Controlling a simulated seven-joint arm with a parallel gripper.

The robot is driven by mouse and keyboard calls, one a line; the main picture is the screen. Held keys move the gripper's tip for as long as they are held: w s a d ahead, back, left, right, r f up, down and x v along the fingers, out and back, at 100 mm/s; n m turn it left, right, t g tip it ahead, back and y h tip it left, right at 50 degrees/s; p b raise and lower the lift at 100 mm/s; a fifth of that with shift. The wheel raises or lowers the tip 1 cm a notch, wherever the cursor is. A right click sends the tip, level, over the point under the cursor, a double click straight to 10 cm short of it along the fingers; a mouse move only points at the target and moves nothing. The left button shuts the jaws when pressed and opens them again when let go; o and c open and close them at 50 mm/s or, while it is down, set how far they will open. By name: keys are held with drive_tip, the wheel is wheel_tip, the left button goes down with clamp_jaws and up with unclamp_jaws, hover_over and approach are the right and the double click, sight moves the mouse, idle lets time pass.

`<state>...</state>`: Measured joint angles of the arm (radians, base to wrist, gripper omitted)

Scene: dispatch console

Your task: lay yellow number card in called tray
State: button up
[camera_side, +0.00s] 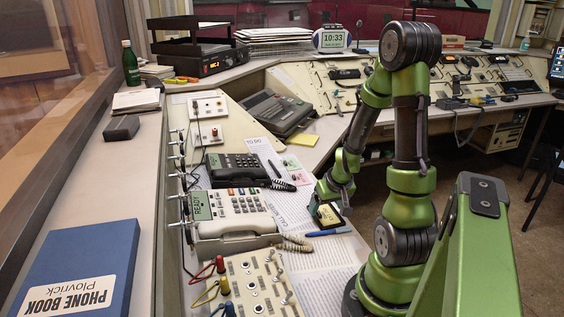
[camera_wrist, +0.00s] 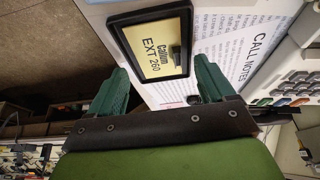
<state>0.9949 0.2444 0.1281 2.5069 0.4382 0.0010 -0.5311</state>
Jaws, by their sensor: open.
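The yellow number card (camera_wrist: 143,46), printed "Callum EXT 260", lies flat inside a black-rimmed tray (camera_wrist: 127,67) in the wrist view. A small dark tab stands on the card. In the side view, the card (camera_side: 328,213) and its dark tray sit at the desk's right edge, just below my gripper (camera_side: 335,195). My gripper is open. In the wrist view, its green fingers (camera_wrist: 161,68) are on either side of the tray, apart from the card. No label naming the tray is readable.
A blue pen (camera_side: 328,232) lies just in front of the tray. A cream phone (camera_side: 235,212) with a coiled cord and a dark phone (camera_side: 236,169) stand to the left. A "CALL NOTES" sheet (camera_wrist: 245,42) lies beside the tray. Coloured notes (camera_side: 291,162) lie behind. The floor is at right.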

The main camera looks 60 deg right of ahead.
drive_tip(key=shift+r, duration=0.75)
drive_tip(key=v, duration=1.1)
drive_tip(key=w+a+r+n+t+y, duration=0.2)
drive_tip(key=a+r, duration=0.3)
drive_tip(key=a, duration=0.7)
drive_tip(key=w+a+r+n+t+y, duration=0.2)
drive_tip(key=a+r, duration=0.3)
drive_tip(key=a, duration=0.7)
drive_tip(key=shift+w+a+r+n+y, duration=0.4)
drive_tip(key=shift+w+n+y, duration=0.1)
drive_tip(key=shift+w+y, duration=0.15)
drive_tip(key=shift+w+d, duration=0.1)
